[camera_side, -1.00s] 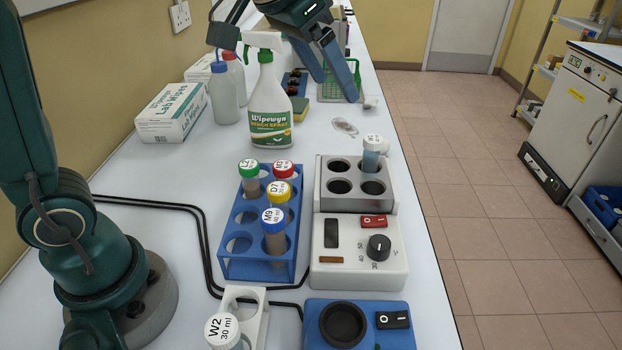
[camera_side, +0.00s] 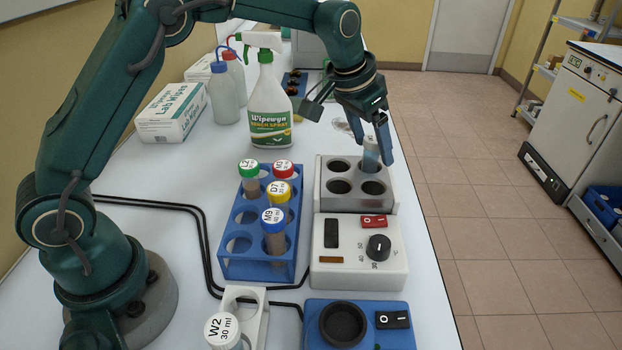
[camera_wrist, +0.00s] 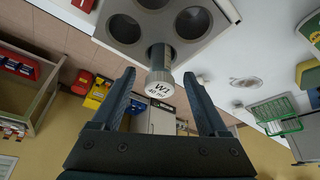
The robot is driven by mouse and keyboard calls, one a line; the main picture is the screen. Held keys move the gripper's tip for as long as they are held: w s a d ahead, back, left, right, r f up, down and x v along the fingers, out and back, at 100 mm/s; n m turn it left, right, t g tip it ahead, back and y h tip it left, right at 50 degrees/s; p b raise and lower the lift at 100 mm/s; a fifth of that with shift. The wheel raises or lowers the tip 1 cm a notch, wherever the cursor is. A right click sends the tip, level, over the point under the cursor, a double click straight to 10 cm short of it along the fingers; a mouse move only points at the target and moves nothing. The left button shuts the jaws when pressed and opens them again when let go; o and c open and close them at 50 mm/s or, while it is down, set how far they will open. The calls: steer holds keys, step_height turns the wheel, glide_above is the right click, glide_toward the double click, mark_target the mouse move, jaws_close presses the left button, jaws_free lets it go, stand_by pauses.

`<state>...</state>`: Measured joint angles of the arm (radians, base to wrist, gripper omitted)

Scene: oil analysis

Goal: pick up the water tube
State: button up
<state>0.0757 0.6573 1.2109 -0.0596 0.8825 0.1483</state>
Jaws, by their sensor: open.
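A white-capped tube marked W1 40 ml (camera_wrist: 158,88) stands in the far right hole of the grey heater block (camera_side: 332,203). Its body (camera_side: 370,160) shows partly in the side view. My gripper (camera_wrist: 159,76) is open, its fingers on either side of the W1 cap in the wrist view. In the side view my gripper (camera_side: 377,145) is at the tube's upper part and partly hides it. I cannot tell whether a finger touches it. A second white-capped tube, marked W2 30 ml (camera_side: 223,331), stands by the white holder (camera_side: 245,293) at the front.
A blue rack (camera_side: 258,269) left of the heater holds tubes with green, red, yellow and blue caps. A spray bottle (camera_side: 268,110) stands behind it. A blue device (camera_side: 365,308) sits in front of the heater. The bench's right edge is close to the heater.

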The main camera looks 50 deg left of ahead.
steer(key=shift+f, duration=0.1)
jaws_close()
stand_by(0.3)
steer(key=shift+w+r, duration=0.15)
steer(key=shift+r, duration=4.8)
steer(key=shift+s+a+r, duration=0.3)
steer(key=shift+r, duration=0.05)
steer(key=s+a+r+n, duration=0.1)
steer(key=s+a, duration=0.3)
steer(key=s, duration=0.4)
steer(key=s+a+n, duration=0.1)
steer(key=s+a, duration=0.2)
steer(key=s, duration=0.5)
steer(key=shift+a+r+y, duration=0.35)
steer(key=shift+y, duration=0.05)
